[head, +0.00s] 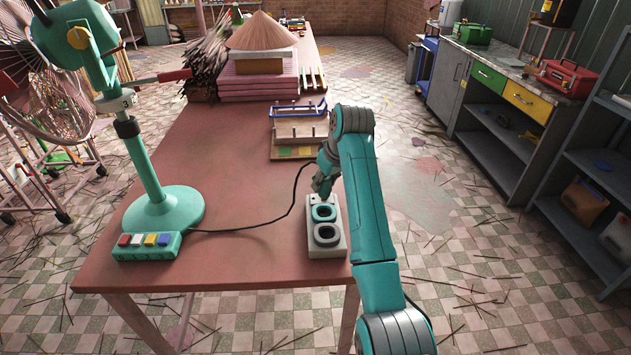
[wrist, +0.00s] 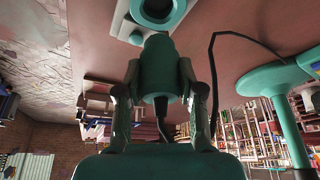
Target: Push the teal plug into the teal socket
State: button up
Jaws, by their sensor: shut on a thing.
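The teal plug (wrist: 160,65) is held between the two fingers of my gripper (wrist: 160,78) in the wrist view, with a dark cable leaving its back end. The teal socket (head: 324,212) is a round ring on a pale block (head: 341,244) near the table's front right edge. It also shows in the wrist view (wrist: 158,24), just beyond the plug's front end. The plug appears outside the ring; I cannot tell if they touch. In the head view my gripper (head: 322,188) is at the far end of the block, and the plug is not clearly visible.
A dark grey socket ring (head: 327,235) sits on the same block, nearer the camera. A black cable (head: 262,222) runs across the table from a teal button box (head: 148,246) at the fan stand (head: 165,208). A wooden rack (head: 298,130) stands behind my gripper.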

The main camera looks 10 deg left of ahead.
aim_at(324, 195)
jog(key=shift+f, duration=2.45)
jog(key=shift+f, duration=1.4)
jog(key=o, duration=1.2)
jog(key=shift+v, duration=5.95)
